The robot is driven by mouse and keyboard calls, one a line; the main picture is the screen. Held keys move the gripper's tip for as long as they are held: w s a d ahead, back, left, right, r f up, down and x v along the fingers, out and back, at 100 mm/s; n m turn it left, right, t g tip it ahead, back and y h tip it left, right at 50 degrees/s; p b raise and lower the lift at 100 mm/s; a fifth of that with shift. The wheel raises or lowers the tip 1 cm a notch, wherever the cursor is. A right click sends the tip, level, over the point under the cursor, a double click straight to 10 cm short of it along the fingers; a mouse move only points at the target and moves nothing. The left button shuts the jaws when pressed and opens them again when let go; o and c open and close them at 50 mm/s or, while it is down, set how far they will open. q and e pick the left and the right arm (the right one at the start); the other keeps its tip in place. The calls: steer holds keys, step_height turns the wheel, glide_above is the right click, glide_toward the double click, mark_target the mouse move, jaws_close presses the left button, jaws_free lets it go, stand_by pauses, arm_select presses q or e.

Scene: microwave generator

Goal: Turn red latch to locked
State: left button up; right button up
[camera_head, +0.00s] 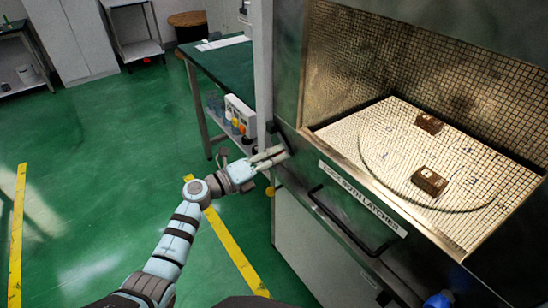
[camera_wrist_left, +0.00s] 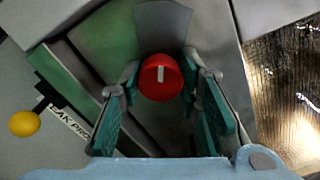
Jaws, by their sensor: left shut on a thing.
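The red latch (camera_wrist_left: 161,78) is a round red knob with a short white mark, which stands near upright in the left wrist view. My left gripper (camera_wrist_left: 160,92) has its teal-padded fingers on both sides of the knob and is shut on it. In the head view my left gripper (camera_head: 270,158) reaches the left front corner of the machine, and the latch cannot be made out there. A blue round knob (camera_head: 437,300) shows at the bottom right of the machine's front. My right gripper is not in view.
A yellow knob (camera_wrist_left: 24,123) sits left of the latch. A green-topped table (camera_head: 222,65) stands behind.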

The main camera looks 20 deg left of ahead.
arm_select(q)
steer(key=o, duration=1.1)
steer(key=shift+o, duration=0.2)
steer(key=v, duration=1.2)
